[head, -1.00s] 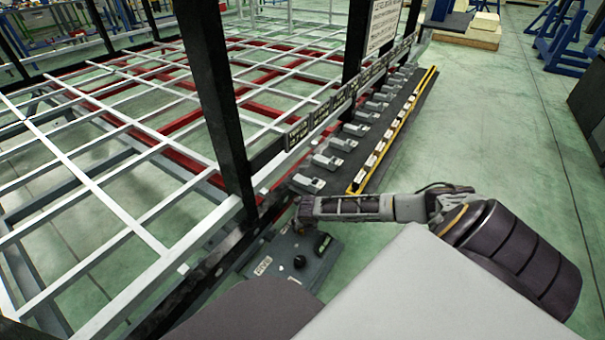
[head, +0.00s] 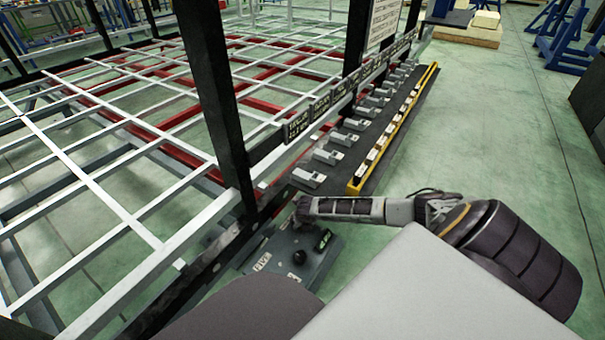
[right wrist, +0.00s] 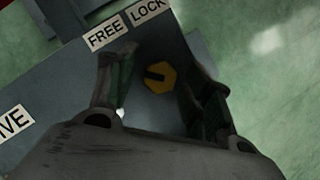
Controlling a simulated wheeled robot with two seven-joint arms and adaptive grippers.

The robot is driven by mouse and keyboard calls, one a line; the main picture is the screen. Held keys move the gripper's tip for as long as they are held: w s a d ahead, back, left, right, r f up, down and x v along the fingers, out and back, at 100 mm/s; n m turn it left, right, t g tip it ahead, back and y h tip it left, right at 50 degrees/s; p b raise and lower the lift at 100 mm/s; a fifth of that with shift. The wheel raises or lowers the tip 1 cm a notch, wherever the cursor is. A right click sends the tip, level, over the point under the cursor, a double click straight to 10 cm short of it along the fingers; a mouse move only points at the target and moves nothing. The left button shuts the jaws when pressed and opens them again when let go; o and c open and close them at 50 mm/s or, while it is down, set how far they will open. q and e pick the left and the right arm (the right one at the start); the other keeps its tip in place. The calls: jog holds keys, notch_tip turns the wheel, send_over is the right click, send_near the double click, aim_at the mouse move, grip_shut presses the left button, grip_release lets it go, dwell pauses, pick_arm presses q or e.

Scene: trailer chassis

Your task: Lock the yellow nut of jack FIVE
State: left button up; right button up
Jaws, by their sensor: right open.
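The yellow nut (right wrist: 160,78) shows in the right wrist view on a dark grey panel, with a dark slot or pointer on it. It lies between the two open fingers of my right gripper (right wrist: 163,88); I cannot tell whether they touch it. Labels FREE (right wrist: 106,33) and LOCK (right wrist: 148,9) sit just beyond it. In the head view the grey jack box (head: 318,268) carries a FIVE label (head: 262,262) and a black knob (head: 299,257). My right gripper (head: 300,212) is over the back of this box, and the nut is hidden there. My left gripper is not in view.
A black post (head: 222,110) and the white and red chassis frame (head: 110,205) stand left of the box. A row of grey clamps (head: 328,157) and a yellow rail (head: 407,121) run away behind it.

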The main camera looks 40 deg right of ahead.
jog(key=c, duration=1)
